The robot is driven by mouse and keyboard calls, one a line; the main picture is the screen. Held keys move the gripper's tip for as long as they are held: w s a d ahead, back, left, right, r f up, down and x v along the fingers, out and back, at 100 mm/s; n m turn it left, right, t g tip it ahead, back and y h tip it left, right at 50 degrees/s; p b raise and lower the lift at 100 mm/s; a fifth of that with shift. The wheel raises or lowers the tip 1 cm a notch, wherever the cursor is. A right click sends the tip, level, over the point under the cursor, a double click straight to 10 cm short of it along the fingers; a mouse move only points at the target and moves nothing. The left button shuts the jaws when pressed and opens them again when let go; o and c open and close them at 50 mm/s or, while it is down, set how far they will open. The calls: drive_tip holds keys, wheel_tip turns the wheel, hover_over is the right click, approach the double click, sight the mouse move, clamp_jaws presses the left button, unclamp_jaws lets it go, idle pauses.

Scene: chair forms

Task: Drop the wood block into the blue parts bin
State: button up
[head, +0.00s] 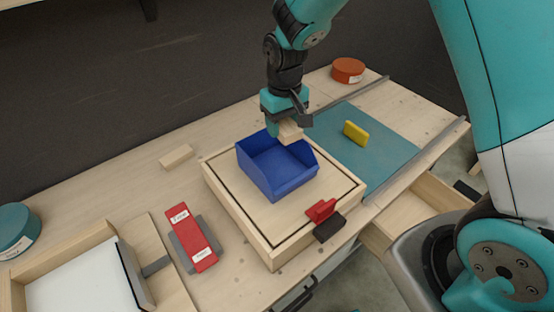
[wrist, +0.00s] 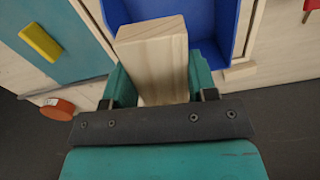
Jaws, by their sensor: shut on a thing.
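The blue parts bin (head: 277,172) stands on a raised wooden board in the middle of the bench in the head view. Its open top faces up and its inside looks empty. My gripper (head: 284,123) is above the bin's far right edge. It is shut on the wood block (head: 290,132). In the wrist view the pale block (wrist: 152,58) sits between my gripper's two teal fingers (wrist: 155,85), with the bin (wrist: 224,25) beside and beyond it. The block's exact height over the bin's rim is hard to tell.
A yellow block (head: 356,132) lies on a teal mat (head: 380,155) to the right. A red clamp (head: 321,210) is at the board's front corner. A red-grey tool (head: 191,238), a loose wood piece (head: 176,156), and an orange tin (head: 348,70) are on the bench.

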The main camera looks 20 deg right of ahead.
drive_tip(key=o, duration=1)
wheel_tip(320, 180, up, 18)
drive_tip(key=b, duration=0.3)
drive_tip(key=shift+f, duration=0.25)
drive_tip(key=s+a+f+n+y, duration=0.2)
drive_tip(key=s, duration=1)
drive_tip(key=s+a+f+n+y+b, duration=0.1)
drive_tip(key=s+a+f+n+y, duration=0.1)
drive_tip(key=s, duration=1)
drive_tip(key=shift+s+a+f+n, duration=0.15)
drive_tip(key=shift+s+a+n, duration=0.05)
drive_tip(key=shift+s+n, duration=0.15)
